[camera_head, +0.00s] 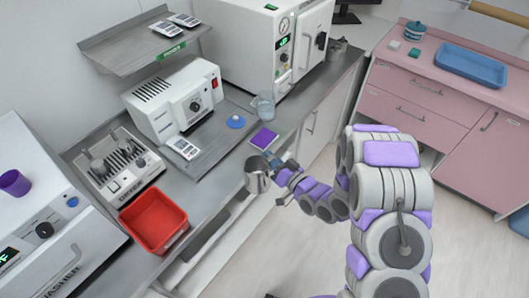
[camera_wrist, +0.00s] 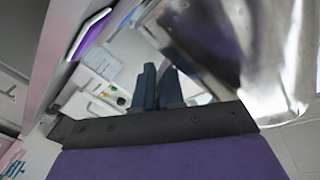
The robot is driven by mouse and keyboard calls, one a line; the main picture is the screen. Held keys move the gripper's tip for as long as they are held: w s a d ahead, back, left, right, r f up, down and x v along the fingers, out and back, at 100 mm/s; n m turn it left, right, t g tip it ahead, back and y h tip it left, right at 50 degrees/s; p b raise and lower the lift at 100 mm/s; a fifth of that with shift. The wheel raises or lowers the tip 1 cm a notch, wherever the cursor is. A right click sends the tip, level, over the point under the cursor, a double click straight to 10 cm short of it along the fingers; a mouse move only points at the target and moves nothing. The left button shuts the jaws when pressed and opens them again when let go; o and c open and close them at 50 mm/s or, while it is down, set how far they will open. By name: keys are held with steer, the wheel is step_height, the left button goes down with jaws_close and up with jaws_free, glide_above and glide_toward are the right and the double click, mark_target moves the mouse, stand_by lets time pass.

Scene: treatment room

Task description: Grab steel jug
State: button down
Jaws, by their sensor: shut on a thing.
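The steel jug (camera_head: 257,175) is a shiny metal vessel at the end of my arm, by the front edge of the grey counter in the head view. It also fills the upper right of the wrist view (camera_wrist: 250,50), close to the camera. My gripper (camera_head: 275,163) is shut on the jug, at its side facing my arm. In the wrist view the two dark fingers of my gripper (camera_wrist: 158,85) stand close together beside the jug.
A red bin (camera_head: 153,220) stands on the counter (camera_head: 205,200) at left. A purple box (camera_head: 264,138) and a clear beaker (camera_head: 264,106) stand behind the jug. White machines line the wall. A pink cabinet (camera_head: 440,95) with a blue tray (camera_head: 470,66) is at right. Open floor lies between.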

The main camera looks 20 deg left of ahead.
steer(key=shift+v, duration=1.2)
steer(key=shift+r, duration=0.1)
stand_by(1.4)
